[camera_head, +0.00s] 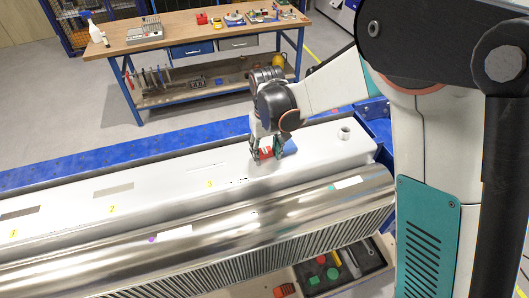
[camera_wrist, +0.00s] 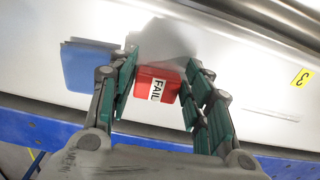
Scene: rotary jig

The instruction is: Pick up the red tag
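In the head view the red tag (camera_head: 266,153) shows low between the fingertips of my gripper (camera_head: 266,150). The green-padded fingers stand close on both sides of it. I cannot tell whether both pads touch it. A blue block (camera_wrist: 89,66) lies beside the left finger in the wrist view and to the right of my gripper in the head view.
The white top (camera_head: 140,183) carries yellow number labels 1, 2 and 3 and dark slots. A shiny metal cylinder (camera_head: 225,230) runs along its near side. A round fitting (camera_head: 344,133) stands at its right end. A workbench (camera_head: 190,30) with tools stands behind.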

